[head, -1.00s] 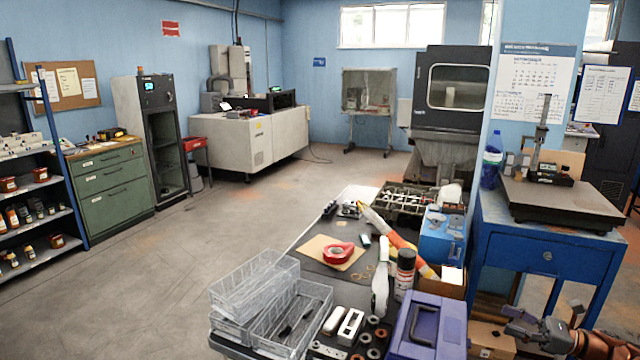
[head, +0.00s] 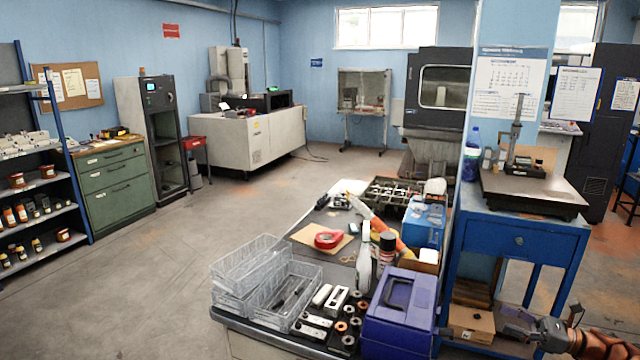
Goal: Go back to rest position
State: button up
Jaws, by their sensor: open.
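My gripper (head: 508,320) shows at the lower right of the head view, at the end of my orange and black arm. It is open, with nothing seen between its fingers. It is low, in front of the blue table (head: 512,238) and to the right of the purple case (head: 400,314). A cardboard box (head: 470,322) is just left of it, under the blue table; I cannot tell whether they touch.
A black-topped bench (head: 262,326) holds clear plastic bins (head: 250,270), a red tape roll (head: 328,238) and a blue box (head: 425,224). A dark surface plate (head: 535,192) rests on the blue table. The floor (head: 130,290) on the left is clear.

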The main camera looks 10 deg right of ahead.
jog(key=w+a+f+n+g+h+b, duration=0.1)
jog(key=w+a+f+g+h, duration=0.15)
jog(key=a, duration=0.35)
jog(key=w+a+f+n+g+h+b, duration=0.1)
jog(key=w+a+f+g, duration=0.1)
jog(key=w+a+g, duration=0.3)
jog(key=s+a+r+n+g+h+b, duration=0.1)
jog(key=s+a+n+g+h, duration=0.15)
jog(key=a, duration=0.45)
jog(key=s+a+r+n+g+h+b, duration=0.1)
jog(key=s+a+n, duration=0.25)
jog(key=a, duration=0.35)
jog(key=s+a+r+n+g+h+b, duration=0.3)
jog(key=s+a+n+h, duration=0.3)
jog(key=s+a, duration=0.75)
jog(key=s+a+f+n+h, duration=0.1)
jog(key=s+n, duration=0.4)
jog(key=s, duration=0.2)
jog(key=s+a+f+n+h+b, duration=0.1)
jog(key=s+a+f+n, duration=0.1)
jog(key=s+n, duration=0.4)
jog(key=shift+s+a+h, duration=0.3)
jog(key=shift+s, duration=0.9)
